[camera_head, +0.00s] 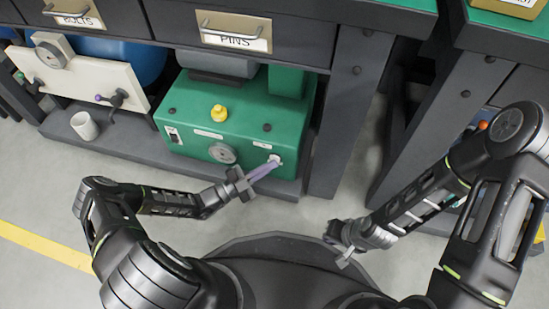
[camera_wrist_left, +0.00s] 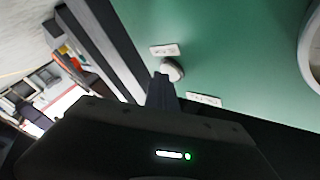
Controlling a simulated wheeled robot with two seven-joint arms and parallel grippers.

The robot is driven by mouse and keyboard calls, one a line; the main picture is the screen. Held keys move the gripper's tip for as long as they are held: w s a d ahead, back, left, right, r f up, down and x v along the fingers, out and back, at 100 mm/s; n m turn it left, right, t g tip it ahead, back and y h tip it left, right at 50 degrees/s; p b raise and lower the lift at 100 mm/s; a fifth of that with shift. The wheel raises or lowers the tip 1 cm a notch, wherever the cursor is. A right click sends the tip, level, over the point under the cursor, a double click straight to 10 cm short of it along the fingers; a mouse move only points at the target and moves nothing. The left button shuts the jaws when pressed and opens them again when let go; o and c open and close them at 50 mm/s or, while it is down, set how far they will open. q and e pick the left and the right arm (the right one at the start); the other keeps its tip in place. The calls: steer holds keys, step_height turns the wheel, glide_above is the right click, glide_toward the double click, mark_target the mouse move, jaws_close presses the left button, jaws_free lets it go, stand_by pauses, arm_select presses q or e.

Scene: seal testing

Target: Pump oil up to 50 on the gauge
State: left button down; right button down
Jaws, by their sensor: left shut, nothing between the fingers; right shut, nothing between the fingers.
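The green machine box (camera_head: 215,115) stands on the low shelf under the bench. Its front carries a round grey gauge (camera_head: 222,152), also partly seen in the left wrist view (camera_wrist_left: 314,55); its reading is too small to tell. Right of the gauge is a small white round knob (camera_head: 275,160), seen in the left wrist view (camera_wrist_left: 172,70) between two white labels. My left gripper (camera_head: 268,166) is shut and empty, its fingertips at the knob; I cannot tell whether they touch it. My right gripper (camera_head: 342,260) is shut and empty, low in front of my base.
A yellow cap (camera_head: 218,113) sits on top of the green box. To the left are a pale panel (camera_head: 85,80) with a dial and a purple-tipped lever, and a white cup (camera_head: 84,125). Drawers hang above. A bench leg (camera_head: 345,110) stands right of the box.

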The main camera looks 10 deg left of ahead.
arm_select(q)
steer(key=shift+s, duration=0.6)
steer(key=shift+s, duration=0.1)
steer(key=s, duration=0.2)
steer(key=s+p, duration=0.1)
steer(key=s, duration=0.1)
steer(key=shift+s+a, duration=0.2)
steer(key=shift+s, duration=0.2)
steer(key=c, duration=2.2)
jaws_free()
